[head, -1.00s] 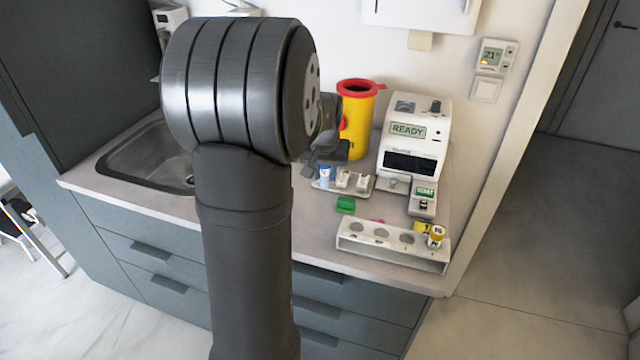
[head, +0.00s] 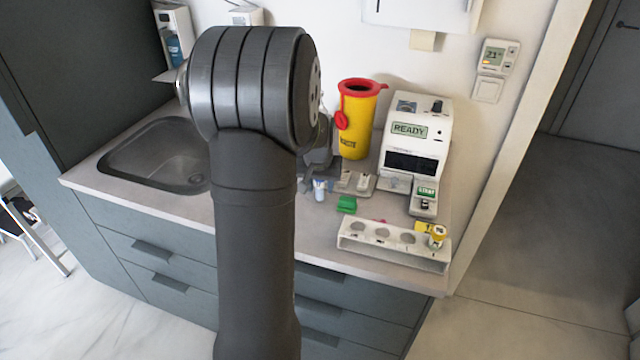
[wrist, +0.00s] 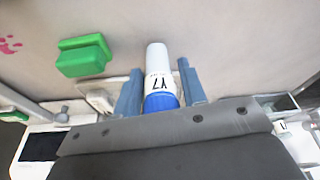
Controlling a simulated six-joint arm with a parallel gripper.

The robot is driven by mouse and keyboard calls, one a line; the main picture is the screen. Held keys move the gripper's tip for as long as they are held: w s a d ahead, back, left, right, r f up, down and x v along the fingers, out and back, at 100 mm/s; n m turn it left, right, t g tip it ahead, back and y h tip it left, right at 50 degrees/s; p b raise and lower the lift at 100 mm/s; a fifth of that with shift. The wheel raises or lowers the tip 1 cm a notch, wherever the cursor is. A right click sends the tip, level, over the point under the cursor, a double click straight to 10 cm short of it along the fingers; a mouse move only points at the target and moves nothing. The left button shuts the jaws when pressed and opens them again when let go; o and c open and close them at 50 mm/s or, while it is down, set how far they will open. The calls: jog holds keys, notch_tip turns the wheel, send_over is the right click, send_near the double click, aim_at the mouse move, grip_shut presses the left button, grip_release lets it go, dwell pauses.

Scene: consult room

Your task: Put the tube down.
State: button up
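The tube has a white body, a blue cap and a label reading "Y7". In the wrist view the tube (wrist: 158,62) stands between the two blue-grey fingers of my gripper (wrist: 161,88), cap end toward me.
A green block (head: 346,204) lies in front of the small tray (head: 362,188). A white rack (head: 392,254) holds a yellow-capped container (head: 437,236) at its right end. The analyser (head: 415,140) reads "READY". A yellow sharps bin (head: 355,125) stands behind. The sink (head: 160,158) is at the left.

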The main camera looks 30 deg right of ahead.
jog(key=shift+o, duration=0.7)
jog(key=v, duration=1.1)
jog(key=shift+o, duration=0.4)
jog(key=shift+s+r, duration=0.1)
jog(key=shift+r, duration=0.6)
jog(key=shift+a, duration=0.1)
